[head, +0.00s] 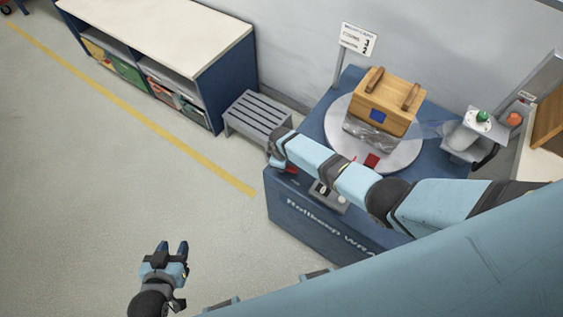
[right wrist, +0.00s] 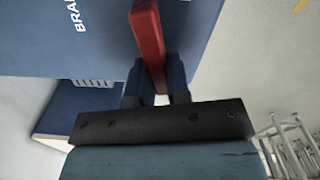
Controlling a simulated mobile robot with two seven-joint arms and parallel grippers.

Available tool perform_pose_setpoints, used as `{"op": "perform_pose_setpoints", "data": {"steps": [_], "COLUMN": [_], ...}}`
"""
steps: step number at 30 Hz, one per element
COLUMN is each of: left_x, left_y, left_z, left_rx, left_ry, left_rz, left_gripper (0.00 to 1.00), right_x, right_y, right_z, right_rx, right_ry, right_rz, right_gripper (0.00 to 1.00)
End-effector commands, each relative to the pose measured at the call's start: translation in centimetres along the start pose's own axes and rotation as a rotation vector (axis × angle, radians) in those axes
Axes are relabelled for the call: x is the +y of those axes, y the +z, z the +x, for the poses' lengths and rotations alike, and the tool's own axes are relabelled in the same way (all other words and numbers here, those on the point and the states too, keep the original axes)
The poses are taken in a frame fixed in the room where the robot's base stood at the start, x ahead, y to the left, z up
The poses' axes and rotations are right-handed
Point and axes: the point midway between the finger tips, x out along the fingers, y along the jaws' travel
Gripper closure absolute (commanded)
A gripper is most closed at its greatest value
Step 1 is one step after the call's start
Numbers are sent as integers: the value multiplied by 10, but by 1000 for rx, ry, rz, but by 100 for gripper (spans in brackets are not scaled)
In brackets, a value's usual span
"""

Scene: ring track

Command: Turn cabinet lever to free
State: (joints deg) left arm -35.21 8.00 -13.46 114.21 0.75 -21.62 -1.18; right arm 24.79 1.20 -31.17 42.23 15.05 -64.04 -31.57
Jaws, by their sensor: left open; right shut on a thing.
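The blue wrapper cabinet (head: 290,212) stands right of centre in the head view, with white lettering on its front. The red lever (right wrist: 150,38) shows in the right wrist view beside white letters starting "BRA" on a blue face. My right gripper (right wrist: 156,88) is shut on the lever, one dark finger on each side. In the head view my right arm crosses the cabinet top to its left edge; a small red part (head: 291,170) shows there beside the arm, and the grip itself is mostly hidden. My left gripper (head: 176,249) is open and empty above the floor.
A wooden crate (head: 388,96) sits on a round turntable (head: 343,142) on the cabinet. A grey slatted stool (head: 257,115) stands close to its left. A shelf unit (head: 160,35) is at the back. The floor at left, with a yellow line, is clear.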

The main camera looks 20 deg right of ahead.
Motion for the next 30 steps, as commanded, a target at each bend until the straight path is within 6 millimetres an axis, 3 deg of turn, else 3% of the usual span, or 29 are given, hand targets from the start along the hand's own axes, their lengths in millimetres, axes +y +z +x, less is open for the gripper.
{"op": "perform_pose_setpoints", "data": {"steps": [12,30], "left_x": [0,0], "left_y": [-6,-8], "left_z": [-4,-5], "left_rx": [-2,1], "left_ry": [0,0], "left_rz": [0,0], "left_gripper": [57,57], "right_x": [0,0], "right_y": [1,0], "right_z": [0,0], "right_rx": [-2,-1], "right_ry": [-1,-1], "right_rz": [233,285], "right_gripper": [100,100]}}
